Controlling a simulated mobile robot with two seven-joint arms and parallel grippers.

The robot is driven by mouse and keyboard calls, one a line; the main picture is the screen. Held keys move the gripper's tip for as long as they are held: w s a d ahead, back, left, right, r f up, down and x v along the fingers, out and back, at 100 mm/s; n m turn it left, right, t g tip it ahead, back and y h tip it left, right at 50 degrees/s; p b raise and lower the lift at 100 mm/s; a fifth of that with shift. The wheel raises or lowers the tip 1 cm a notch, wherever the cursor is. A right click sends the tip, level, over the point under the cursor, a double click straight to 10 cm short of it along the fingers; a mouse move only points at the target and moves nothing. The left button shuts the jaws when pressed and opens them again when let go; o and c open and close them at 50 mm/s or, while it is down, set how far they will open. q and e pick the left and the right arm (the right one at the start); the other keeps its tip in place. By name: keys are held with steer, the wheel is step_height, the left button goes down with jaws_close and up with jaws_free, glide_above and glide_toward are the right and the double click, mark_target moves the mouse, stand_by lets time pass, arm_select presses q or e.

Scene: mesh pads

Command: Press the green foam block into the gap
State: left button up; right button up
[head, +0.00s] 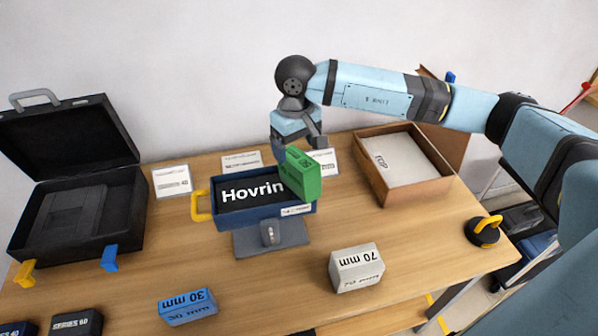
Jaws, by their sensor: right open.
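The green foam block (303,174) stands tilted at the right end of a blue tray (262,217). Its lower part is inside or at the tray's rim; how deep it sits I cannot tell. A black piece marked "Hovrin" (245,193) fills the rest of the tray, left of the block. My right gripper (297,146) is open just above and behind the block, its fingers partly hidden by it. Whether a finger touches the block is unclear. My left gripper is out of view.
The tray has a yellow handle (201,206) and sits on a grey stand (270,240). A grey 70 mm block (356,269) and a blue 30 mm block (188,307) lie in front. A cardboard box (371,184) stands right, an open black case (70,185) left.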

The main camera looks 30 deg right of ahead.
mark_target(297, 158)
step_height(297, 158, down, 5)
steer(key=shift+s+p, duration=0.1)
steer(key=shift+p, duration=0.45)
steer(key=shift+f+b, duration=0.25)
steer(key=shift+b, duration=0.3)
stand_by(0.4)
steer(key=c, duration=1.1)
